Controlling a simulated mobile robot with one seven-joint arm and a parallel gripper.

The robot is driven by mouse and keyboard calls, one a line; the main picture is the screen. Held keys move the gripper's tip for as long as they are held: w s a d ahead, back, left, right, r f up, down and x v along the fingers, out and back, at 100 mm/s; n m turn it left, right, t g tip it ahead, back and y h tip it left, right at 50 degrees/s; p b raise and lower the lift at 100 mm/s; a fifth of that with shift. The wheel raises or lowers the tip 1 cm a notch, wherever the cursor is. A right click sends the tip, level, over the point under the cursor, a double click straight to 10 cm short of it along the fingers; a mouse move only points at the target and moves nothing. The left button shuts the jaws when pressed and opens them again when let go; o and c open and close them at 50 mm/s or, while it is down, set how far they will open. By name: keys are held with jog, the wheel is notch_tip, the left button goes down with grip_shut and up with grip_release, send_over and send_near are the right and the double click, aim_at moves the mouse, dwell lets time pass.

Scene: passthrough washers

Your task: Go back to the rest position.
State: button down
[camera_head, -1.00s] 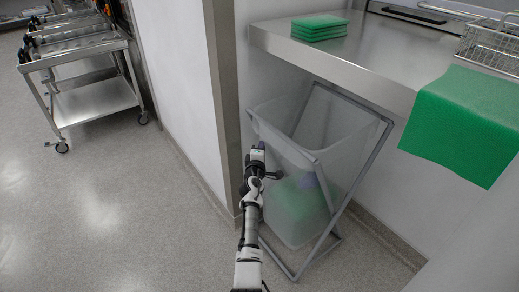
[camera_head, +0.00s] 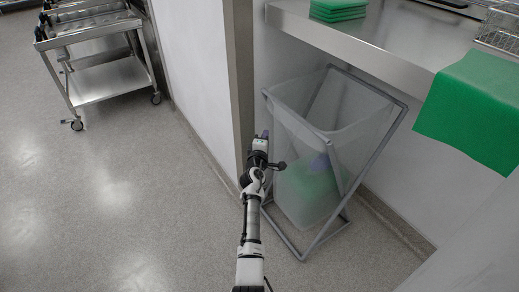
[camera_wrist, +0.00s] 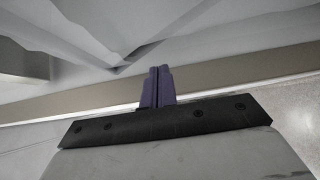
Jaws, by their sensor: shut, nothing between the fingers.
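My gripper (camera_wrist: 157,88) shows in the wrist view with its two purple fingers pressed together and nothing between them. In the head view my gripper (camera_head: 264,136) is at the end of my arm, which reaches forward from the bottom centre. It is just left of the translucent bin (camera_head: 335,135) on its grey folding frame. The bin has something green in its bottom. I cannot tell from these views whether the gripper touches the bin or its frame.
A wall corner (camera_head: 238,90) stands close to the left of my gripper. A steel counter (camera_head: 400,45) holds green folded cloths (camera_head: 338,10), a hanging green sheet (camera_head: 475,110) and a wire basket (camera_head: 498,30). A steel cart (camera_head: 108,80) stands at far left. The left floor is clear.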

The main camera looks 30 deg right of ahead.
jog(key=v, duration=0.7)
jog(key=shift+w+p, duration=0.15)
jog(key=shift+p, duration=0.2)
